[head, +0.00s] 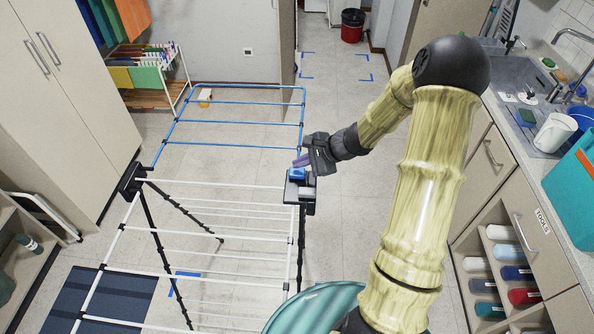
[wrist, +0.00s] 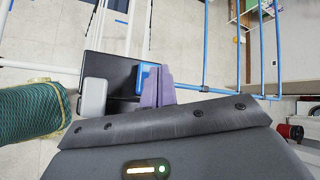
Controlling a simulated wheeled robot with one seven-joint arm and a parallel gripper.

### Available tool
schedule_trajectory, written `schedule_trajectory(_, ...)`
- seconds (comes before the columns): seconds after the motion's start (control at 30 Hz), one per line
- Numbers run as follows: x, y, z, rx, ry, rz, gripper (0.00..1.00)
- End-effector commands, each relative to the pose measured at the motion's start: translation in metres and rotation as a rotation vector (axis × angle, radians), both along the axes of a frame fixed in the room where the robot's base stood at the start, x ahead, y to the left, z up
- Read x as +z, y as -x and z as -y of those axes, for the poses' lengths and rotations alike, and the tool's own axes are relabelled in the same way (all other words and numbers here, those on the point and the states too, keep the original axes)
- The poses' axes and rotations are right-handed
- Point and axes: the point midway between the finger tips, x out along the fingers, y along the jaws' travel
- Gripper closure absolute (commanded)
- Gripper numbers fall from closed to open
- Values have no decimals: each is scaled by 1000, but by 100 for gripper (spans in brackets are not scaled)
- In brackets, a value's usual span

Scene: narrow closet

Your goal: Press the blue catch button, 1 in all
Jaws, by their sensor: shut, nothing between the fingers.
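The blue catch button (head: 297,174) sits on a black hinge block (head: 306,208) at the right side of a folding drying rack. In the wrist view the blue button (wrist: 147,78) shows on the dark block, beside a light grey button (wrist: 94,96). My gripper (head: 301,161) is shut and empty, its purple fingers over the blue button in the head view. In the wrist view the fingertips (wrist: 157,72) overlap the button's right edge. I cannot tell whether they touch it. The fingers hide part of the button.
The rack has a blue-railed wing (head: 235,103) at the back and white rails (head: 210,229) in front. A counter with a sink (head: 520,78) and drawers stands right. Tall cabinets (head: 62,90) stand left. A teal rounded object (head: 312,309) is at the bottom.

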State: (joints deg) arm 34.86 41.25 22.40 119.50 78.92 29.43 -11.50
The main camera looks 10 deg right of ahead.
Motion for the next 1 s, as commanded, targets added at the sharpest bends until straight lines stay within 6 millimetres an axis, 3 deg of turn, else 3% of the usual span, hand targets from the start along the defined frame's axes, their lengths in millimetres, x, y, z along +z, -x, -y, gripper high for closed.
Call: schedule_trajectory(1.0, -9, 0, 0, -1, 0, 1, 100)
